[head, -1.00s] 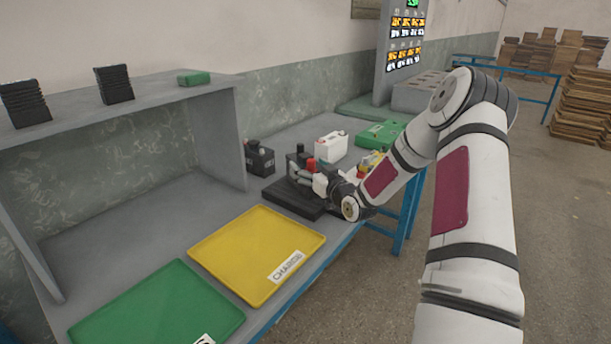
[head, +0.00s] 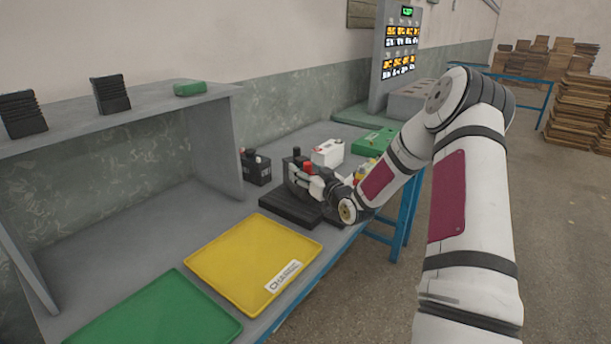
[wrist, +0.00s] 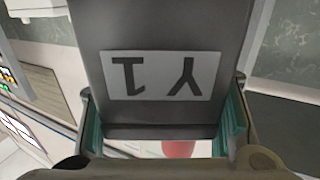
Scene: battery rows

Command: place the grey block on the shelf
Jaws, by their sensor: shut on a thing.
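My gripper (head: 303,180) is shut on a dark grey block (head: 296,162) at the flat black pad on the bench. In the wrist view the grey block (wrist: 160,30) fills the middle, between the two finger pads, with a pale label reading "Y1" upside down. A red part shows below it there. I cannot tell whether the block touches the pad, as my gripper hides its lower part.
A yellow tray (head: 235,255) and a green tray (head: 150,315) lie in front of the shelf. A black battery (head: 256,167) and a white battery (head: 327,152) stand near my gripper. The black pad (head: 285,207) lies below it. The shelf top has bare room between its blocks.

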